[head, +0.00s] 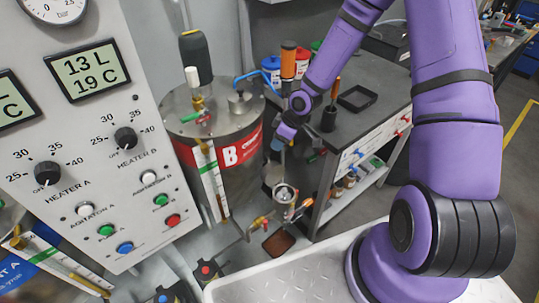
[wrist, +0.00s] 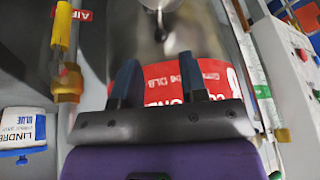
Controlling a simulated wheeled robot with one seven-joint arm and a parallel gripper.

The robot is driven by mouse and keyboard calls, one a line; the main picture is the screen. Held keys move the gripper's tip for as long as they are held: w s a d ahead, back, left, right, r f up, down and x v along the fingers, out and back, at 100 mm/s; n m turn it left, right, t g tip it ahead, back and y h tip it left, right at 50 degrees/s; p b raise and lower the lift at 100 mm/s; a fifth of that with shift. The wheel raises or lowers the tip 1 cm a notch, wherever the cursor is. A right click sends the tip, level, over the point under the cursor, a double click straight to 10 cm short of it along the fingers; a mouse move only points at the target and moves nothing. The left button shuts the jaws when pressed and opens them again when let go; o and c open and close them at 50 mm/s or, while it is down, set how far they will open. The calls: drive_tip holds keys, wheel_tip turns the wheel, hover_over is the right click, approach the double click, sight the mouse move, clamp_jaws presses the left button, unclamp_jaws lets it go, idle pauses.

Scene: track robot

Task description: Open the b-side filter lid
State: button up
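The B tank (head: 228,165) is a metal drum with a red "B" label. A small silver filter-like cup (head: 284,196) sits low at its right front, on pipework. It seems to be the b-side filter; I cannot make out whether its lid is open or shut. My gripper (head: 279,146) is above that cup, beside the tank's right side. In the wrist view my gripper (wrist: 157,85) has its two dark blue fingers apart, with nothing held between them. The tank's red label (wrist: 205,80) is behind them. The filter is not clearly visible in the wrist view.
A control panel (head: 92,130) stands at the left. A grey workbench (head: 365,115) with bottles and tools is behind my arm. A yellow-handled valve (wrist: 64,60) is left of my gripper in the wrist view.

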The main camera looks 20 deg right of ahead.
sight(269, 166)
drive_tip(key=x, duration=0.8)
drive_tip(key=shift+f, duration=0.15)
